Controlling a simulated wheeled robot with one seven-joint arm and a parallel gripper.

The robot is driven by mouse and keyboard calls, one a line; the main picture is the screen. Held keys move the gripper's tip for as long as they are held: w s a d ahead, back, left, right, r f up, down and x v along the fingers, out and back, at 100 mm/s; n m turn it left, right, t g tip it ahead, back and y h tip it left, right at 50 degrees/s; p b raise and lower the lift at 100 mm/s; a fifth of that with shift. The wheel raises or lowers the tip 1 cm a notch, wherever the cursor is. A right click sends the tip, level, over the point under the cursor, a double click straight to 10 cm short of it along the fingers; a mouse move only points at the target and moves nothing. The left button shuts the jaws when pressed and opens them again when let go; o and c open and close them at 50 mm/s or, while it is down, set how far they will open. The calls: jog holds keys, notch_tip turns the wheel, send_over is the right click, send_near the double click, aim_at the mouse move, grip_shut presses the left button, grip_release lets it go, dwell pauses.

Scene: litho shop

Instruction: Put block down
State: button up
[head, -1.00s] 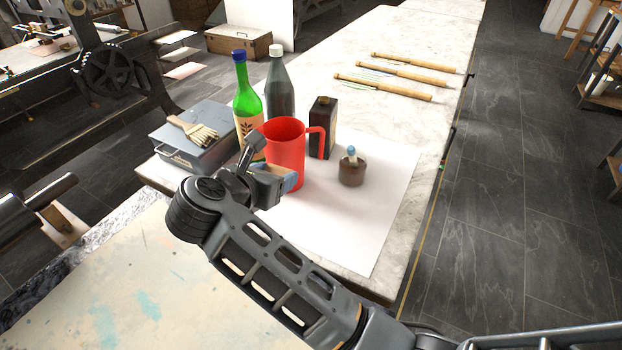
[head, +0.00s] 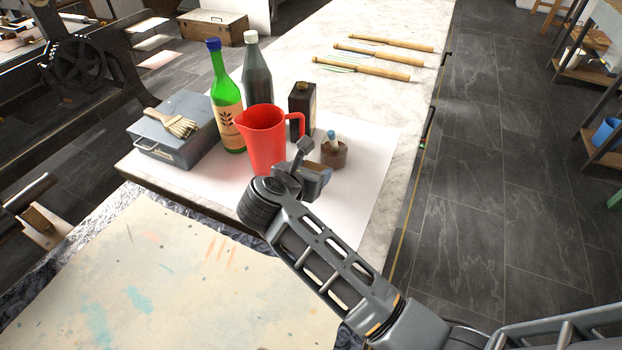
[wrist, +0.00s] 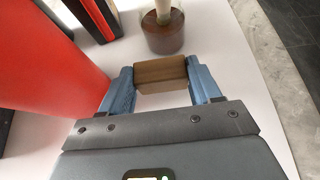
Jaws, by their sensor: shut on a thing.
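In the wrist view a brown wooden block (wrist: 161,73) sits between the two blue fingers of my gripper (wrist: 160,84), which is shut on it. The white sheet (wrist: 215,50) shows beneath; I cannot tell whether the block touches it. In the head view my gripper (head: 318,180) is in front of the red pitcher (head: 266,142) and the small brown jar (head: 334,155). Only part of the block shows there, behind my wrist. The pitcher (wrist: 45,75) is close on the left in the wrist view, and the jar (wrist: 162,35) stands just beyond the block.
A dark bottle (head: 302,105), a green bottle (head: 228,110) and a grey bottle (head: 257,80) stand behind the pitcher. A grey box (head: 180,135) with a brush is at left. Several wooden-handled tools (head: 370,68) lie farther back. The sheet is clear at right (head: 365,190).

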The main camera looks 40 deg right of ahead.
jog(key=shift+f, duration=1.7)
jog(key=shift+f, duration=0.1)
jog(key=shift+f, duration=0.1)
jog(key=o, duration=1.1)
jog(key=shift+c, duration=0.2)
jog(key=shift+r, duration=0.35)
jog(key=v, duration=1.2)
jog(key=shift+s+f+b, duration=0.1)
jog(key=shift+b, duration=0.3)
